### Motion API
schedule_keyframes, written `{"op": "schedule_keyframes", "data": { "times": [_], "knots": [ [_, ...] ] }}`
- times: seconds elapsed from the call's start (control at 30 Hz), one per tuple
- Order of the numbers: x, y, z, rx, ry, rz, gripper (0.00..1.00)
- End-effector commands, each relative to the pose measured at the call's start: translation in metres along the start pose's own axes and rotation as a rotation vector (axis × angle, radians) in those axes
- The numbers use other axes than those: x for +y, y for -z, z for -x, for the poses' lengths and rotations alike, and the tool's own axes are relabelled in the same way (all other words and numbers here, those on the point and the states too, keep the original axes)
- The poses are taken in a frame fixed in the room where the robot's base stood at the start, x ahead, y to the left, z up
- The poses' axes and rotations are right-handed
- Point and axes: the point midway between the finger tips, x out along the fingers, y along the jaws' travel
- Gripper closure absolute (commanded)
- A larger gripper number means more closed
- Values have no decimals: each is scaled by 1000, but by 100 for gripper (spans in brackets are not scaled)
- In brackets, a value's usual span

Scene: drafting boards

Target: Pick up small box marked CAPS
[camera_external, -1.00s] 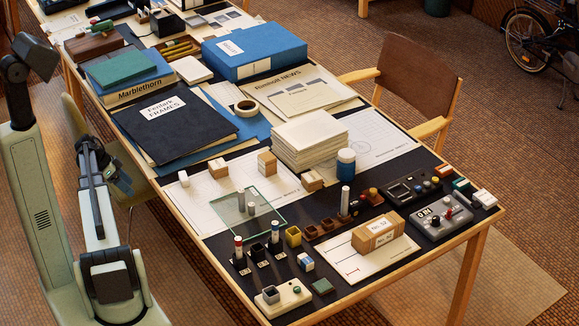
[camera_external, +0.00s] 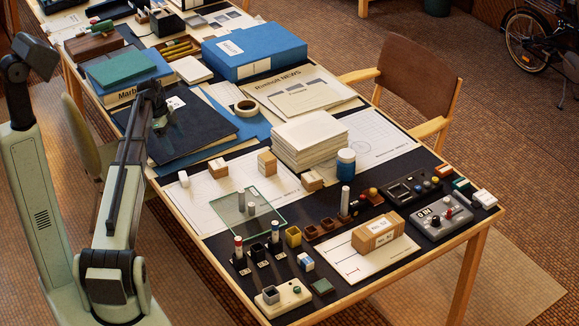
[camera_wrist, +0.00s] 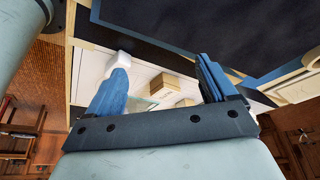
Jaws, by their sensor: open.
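Several small tan-and-white boxes stand on the white sheets in the external view: a left one (camera_external: 218,168), a middle one (camera_external: 266,163) and a right one (camera_external: 312,181). I cannot read CAPS on any of them. My gripper (camera_wrist: 163,70) is open and empty in the wrist view. Small tan boxes (camera_wrist: 165,86) show between and beyond its blue fingers, apart from them. In the external view, my arm's end is above the dark Fontark Frames folder (camera_external: 190,140), left of the small boxes; its fingers are hard to make out there.
A glass sheet (camera_external: 230,222) with small cylinders on or by it lies in front of the boxes. A tall paper stack (camera_external: 308,140) and a blue-and-white jar (camera_external: 346,163) stand to their right. A tape roll (camera_external: 246,107) lies behind. A larger tan box (camera_external: 377,232) lies front right.

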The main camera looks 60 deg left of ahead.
Motion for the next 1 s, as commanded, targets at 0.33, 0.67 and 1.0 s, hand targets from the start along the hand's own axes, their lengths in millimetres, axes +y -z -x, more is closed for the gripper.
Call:
{"op": "schedule_keyframes", "data": {
  "times": [0.33,0.67,1.0],
  "knots": [
    [-31,138,-35,-107,-71,-249,15],
    [-35,272,-66,-204,-120,-481,15],
    [-14,407,-95,-298,-153,-714,15]
  ]
}}
